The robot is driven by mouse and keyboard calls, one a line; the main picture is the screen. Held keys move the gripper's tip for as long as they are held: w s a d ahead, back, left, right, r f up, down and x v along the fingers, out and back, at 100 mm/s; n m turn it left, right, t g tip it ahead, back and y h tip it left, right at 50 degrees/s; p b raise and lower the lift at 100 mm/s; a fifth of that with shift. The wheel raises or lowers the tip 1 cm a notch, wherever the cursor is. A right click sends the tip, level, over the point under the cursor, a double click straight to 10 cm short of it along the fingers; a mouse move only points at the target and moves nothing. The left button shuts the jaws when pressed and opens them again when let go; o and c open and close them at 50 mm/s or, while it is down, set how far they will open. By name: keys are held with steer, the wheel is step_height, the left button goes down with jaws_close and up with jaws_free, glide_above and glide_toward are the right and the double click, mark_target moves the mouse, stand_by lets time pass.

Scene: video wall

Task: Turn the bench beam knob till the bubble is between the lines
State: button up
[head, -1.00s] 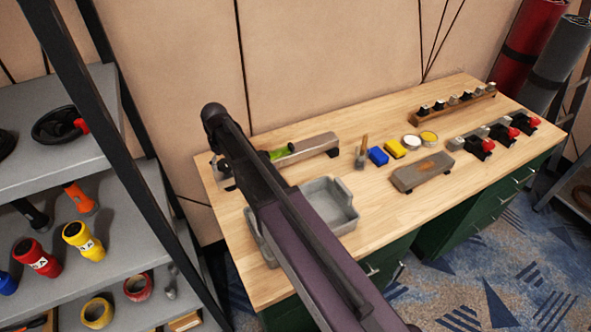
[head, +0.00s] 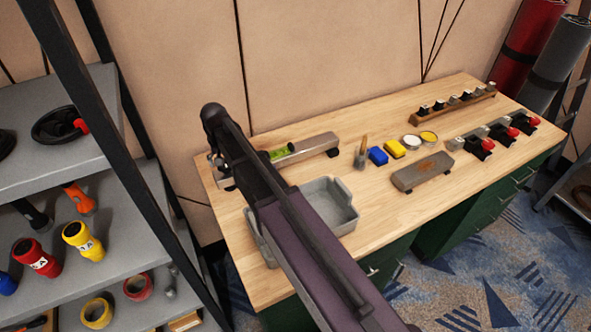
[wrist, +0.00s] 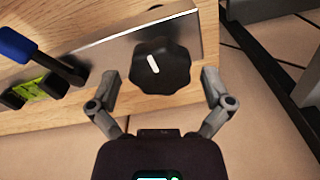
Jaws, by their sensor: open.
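The grey metal bench beam (head: 312,148) lies along the back left of the bench, with a green vial (head: 279,154) on its near side. In the wrist view the beam (wrist: 112,58) runs diagonally, and its black lobed knob (wrist: 160,68) has a white pointer mark. My gripper (wrist: 160,76) is open, with one finger on each side of the knob and visible space between fingers and knob. The vial (wrist: 38,90) shows at the left of the wrist view; the bubble's place against the lines is too small to tell. My arm hides the knob and gripper in the head view.
A blue-handled tool (wrist: 18,45) crosses near the vial in the wrist view. A grey tray (head: 328,205) stands in front of the beam. A grey block (head: 422,172), a blue block (head: 377,155) and a yellow block (head: 395,148) lie to the right. A shelf rack (head: 140,195) stands left.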

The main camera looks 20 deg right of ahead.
steer(key=m, duration=1.3)
step_height(320, 180, up, 14)
steer(key=p, duration=1.4)
steer(key=s+d+f+n+b, duration=0.3)
steer(key=s+d+n, duration=1)
steer(key=s+d, duration=0.5)
steer(key=shift+s+d+n, duration=0.15)
steer(key=shift+s+n, duration=0.15)
steer(key=shift+s, duration=0.75)
steer(key=w+r+m+p, duration=0.2)
steer(key=w+m, duration=0.6)
steer(key=w, duration=0.4)
steer(key=w+r+m+p, duration=0.2)
steer(key=w+m, duration=0.5)
steer(key=w, duration=0.5)
steer(key=shift+d+r+m+p, duration=0.35)
steer(key=shift+d+m, duration=0.05)
